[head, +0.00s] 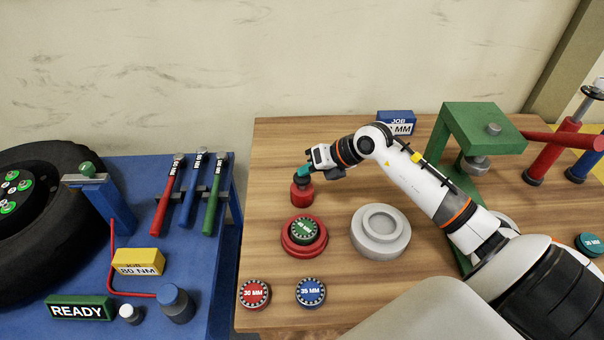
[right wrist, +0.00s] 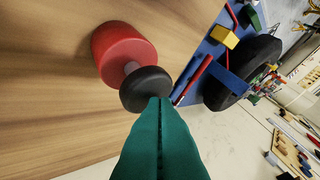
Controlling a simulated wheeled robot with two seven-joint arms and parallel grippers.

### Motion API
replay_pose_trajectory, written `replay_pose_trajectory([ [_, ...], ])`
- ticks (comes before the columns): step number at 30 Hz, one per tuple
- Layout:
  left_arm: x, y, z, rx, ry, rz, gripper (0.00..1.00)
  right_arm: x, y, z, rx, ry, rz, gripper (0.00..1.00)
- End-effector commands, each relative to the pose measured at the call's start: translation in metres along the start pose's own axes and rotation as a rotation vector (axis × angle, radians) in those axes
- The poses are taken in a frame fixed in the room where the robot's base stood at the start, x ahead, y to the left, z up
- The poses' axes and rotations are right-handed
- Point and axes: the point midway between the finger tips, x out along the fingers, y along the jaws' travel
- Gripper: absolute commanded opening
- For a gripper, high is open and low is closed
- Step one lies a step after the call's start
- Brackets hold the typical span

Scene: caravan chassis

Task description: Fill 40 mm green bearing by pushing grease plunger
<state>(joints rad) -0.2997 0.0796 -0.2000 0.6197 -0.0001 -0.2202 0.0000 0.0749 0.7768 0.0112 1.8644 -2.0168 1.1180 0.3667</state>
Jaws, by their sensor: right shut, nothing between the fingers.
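The green 40 mm bearing (head: 305,229) lies label up in a round red holder (head: 291,249) on the wooden bench. Behind it stands a red cylinder (head: 301,195) that looks like the grease plunger. In the right wrist view the red cylinder (right wrist: 122,52) has a short stem and a black knob (right wrist: 143,88). My right gripper (head: 301,174) is shut and empty, with its teal fingers at the knob. In the right wrist view its fingertips (right wrist: 158,101) overlap the knob's edge; I cannot tell if they touch. My left gripper is out of view.
A red 30 mm bearing (head: 255,294) and a blue 35 mm bearing (head: 310,292) lie in front. A grey ring-shaped stand (head: 380,231) is to the right, below my right arm. A green press (head: 481,130) stands farther right. A blue tool table (head: 213,258) is at left.

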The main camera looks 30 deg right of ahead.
Motion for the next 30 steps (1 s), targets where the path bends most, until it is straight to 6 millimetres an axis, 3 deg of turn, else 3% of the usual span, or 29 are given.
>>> replay_pose_trajectory([
  [30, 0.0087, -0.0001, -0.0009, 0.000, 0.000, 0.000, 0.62, 0.0088, 0.0066, 0.0072, 0.001, -0.004, 0.001, 0.00],
])
